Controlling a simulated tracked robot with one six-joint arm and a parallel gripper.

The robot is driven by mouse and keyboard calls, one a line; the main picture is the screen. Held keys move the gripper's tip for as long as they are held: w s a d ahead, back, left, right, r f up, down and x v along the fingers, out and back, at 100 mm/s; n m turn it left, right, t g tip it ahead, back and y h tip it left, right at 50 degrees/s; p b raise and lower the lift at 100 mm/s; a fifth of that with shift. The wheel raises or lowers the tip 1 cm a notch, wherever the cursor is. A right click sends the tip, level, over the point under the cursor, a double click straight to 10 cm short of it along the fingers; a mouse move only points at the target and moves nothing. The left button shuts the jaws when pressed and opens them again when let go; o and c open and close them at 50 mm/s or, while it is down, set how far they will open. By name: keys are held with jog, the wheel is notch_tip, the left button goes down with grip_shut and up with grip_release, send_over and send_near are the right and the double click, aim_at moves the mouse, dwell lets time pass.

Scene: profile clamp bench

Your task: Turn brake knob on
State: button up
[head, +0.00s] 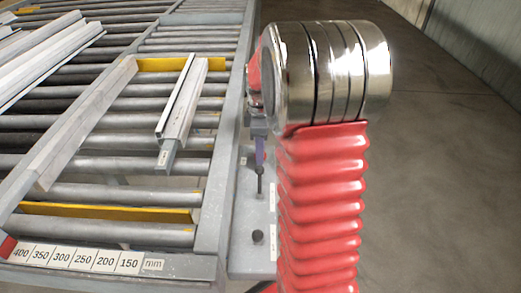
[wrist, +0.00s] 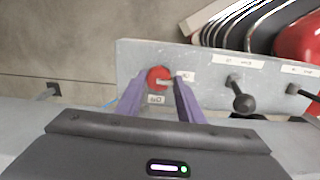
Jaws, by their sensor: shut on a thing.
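The brake knob is a small round red knob (wrist: 157,74) on a grey panel (wrist: 205,58) in the wrist view. A pale bar on it points to the right. Small white labels sit to its right (wrist: 186,76) and below it (wrist: 156,99); their lettering is too small to read surely. My gripper (wrist: 159,86) has two purple fingers, one on each side of the knob, and is shut on it. In the head view only a purple sliver of my gripper (head: 260,152) shows; my arm hides the knob there.
Right of the knob, two black levers (wrist: 242,101) (wrist: 293,89) stick out of the panel under white labels. In the head view a roller table (head: 120,190) with metal profiles (head: 182,112) and a millimetre scale (head: 80,258) lies left. Bare floor (head: 440,180) is right.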

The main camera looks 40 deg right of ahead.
jog(key=shift+m, duration=0.3)
jog(key=m, duration=0.8)
jog(key=shift+m, duration=0.4)
jog(key=m, duration=0.4)
jog(key=shift+m, duration=0.3)
jog(key=m, duration=0.3)
jog(key=shift+m, duration=0.4)
jog(key=o, duration=1.1)
jog(key=shift+w, duration=0.1)
jog(key=shift+c, duration=0.2)
